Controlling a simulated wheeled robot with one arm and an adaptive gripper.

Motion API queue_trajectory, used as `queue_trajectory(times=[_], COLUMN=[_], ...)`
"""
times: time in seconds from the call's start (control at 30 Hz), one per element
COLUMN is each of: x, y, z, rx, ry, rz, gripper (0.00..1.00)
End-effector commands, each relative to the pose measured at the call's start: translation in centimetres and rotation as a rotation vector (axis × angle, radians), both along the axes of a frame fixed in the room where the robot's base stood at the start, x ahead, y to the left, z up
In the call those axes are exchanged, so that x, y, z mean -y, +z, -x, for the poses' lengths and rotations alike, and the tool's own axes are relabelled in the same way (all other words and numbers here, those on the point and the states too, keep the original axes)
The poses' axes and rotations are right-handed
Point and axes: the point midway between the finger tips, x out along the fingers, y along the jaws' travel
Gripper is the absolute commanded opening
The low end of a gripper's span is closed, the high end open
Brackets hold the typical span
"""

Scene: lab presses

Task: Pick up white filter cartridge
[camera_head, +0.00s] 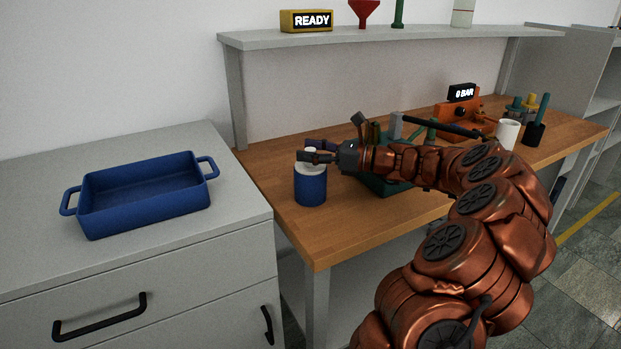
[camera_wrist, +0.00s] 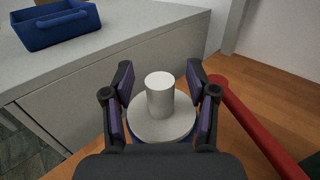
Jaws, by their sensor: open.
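The white filter cartridge (camera_wrist: 159,95) is a plain upright cylinder in the wrist view. It stands on the pale round top (camera_wrist: 160,128) of a blue cylindrical holder, which the head view shows at the bench's left end (camera_head: 311,187). My gripper (camera_head: 309,153) is just above the holder in the head view and mostly hides the cartridge there. In the wrist view my gripper (camera_wrist: 160,102) has its two fingers apart, one on each side of the cartridge, with a visible gap on both sides.
A blue two-handled tray (camera_head: 145,222) sits on the grey cabinet (camera_head: 240,212) to the left. A teal press (camera_head: 384,183) stands right of the holder, partly behind my arm. A red bar (camera_wrist: 250,125) runs close by my right finger in the wrist view. A shelf (camera_head: 400,36) overhangs the bench's back.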

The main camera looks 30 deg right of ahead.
Motion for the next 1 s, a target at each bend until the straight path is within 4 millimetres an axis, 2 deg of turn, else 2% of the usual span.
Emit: queue_trajectory(times=[0.07,0.6,1.0], x=[0.01,0.03,0.03], y=[0.00,-0.01,0.01], z=[0.02,0.03,0.03], rx=[0.000,0.000,0.000], ry=[0.000,0.000,0.000], rz=[0.000,0.000,0.000], gripper=[0.55,0.00,0.00])
